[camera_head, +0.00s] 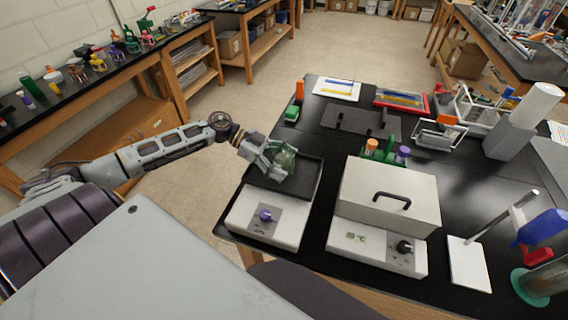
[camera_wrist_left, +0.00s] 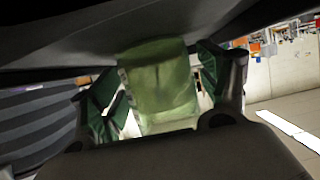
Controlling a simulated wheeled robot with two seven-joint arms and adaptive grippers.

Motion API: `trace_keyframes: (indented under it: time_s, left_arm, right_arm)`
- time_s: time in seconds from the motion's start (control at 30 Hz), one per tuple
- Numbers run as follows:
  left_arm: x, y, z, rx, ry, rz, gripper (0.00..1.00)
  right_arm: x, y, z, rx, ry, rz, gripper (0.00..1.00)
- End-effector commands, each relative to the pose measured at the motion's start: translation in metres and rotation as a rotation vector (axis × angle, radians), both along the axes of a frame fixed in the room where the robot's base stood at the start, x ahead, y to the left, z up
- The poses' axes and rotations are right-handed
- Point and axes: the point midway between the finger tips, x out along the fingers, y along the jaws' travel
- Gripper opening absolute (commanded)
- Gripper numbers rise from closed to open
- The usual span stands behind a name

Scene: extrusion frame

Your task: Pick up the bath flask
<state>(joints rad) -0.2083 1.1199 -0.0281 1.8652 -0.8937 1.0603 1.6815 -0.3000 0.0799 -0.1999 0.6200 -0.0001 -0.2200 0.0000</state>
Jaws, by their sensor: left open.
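The flask (camera_head: 286,158), a clear vessel with a greenish tint, is at the black top of a white device with a purple knob (camera_head: 265,215). My left gripper (camera_head: 272,155) reaches in from the left and is open, with its fingers beside the flask. In the left wrist view, the green translucent flask (camera_wrist_left: 158,85) sits between the two spread green-padded fingers (camera_wrist_left: 160,95). Its lower end and any contact with the fingers are hard to make out. My right gripper is not in view.
A white lidded box (camera_head: 390,190) with a black handle stands right of the flask. A green rack (camera_head: 385,150) with orange and purple caps is behind it. A stand with a white base (camera_head: 468,265) is at the right. The floor left of the black bench is clear.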

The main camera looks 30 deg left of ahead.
Motion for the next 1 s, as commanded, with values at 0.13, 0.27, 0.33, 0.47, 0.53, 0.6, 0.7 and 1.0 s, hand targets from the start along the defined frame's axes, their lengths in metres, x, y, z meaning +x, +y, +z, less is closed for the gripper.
trace_keyframes:
  time_s: [0.13, 0.27, 0.33, 0.47, 0.53, 0.6, 0.7, 1.0]
  left_arm:
    - [0.0, 0.0001, -0.0001, 0.0, 0.0, 0.0, 0.71]
    - [-0.0001, 0.0001, -0.0001, 0.0, 0.0, 0.0, 0.54]
    - [-0.0001, 0.0002, 0.0, 0.0, 0.0, 0.0, 0.45]
    - [-0.0001, 0.0003, -0.0001, 0.0, 0.0, 0.0, 0.28]
    - [0.0, 0.0001, 0.0002, 0.0, 0.0, 0.0, 0.21]
    - [0.0, 0.0001, 0.0002, 0.0, 0.0, 0.0, 0.21]
    - [0.0001, 0.0002, 0.0002, 0.0, 0.0, 0.0, 0.21]
    - [-0.0001, 0.0002, 0.0018, 0.0, 0.0, 0.0, 0.21]
  right_arm:
    - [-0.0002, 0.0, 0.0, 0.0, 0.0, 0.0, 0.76]
    - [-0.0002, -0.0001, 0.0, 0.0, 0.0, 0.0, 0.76]
    - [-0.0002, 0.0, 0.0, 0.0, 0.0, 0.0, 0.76]
    - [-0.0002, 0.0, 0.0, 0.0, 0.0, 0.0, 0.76]
    - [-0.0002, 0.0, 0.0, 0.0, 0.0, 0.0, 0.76]
    - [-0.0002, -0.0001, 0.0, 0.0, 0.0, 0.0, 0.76]
    - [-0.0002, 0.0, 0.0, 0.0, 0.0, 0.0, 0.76]
    - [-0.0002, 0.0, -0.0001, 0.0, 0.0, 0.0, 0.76]
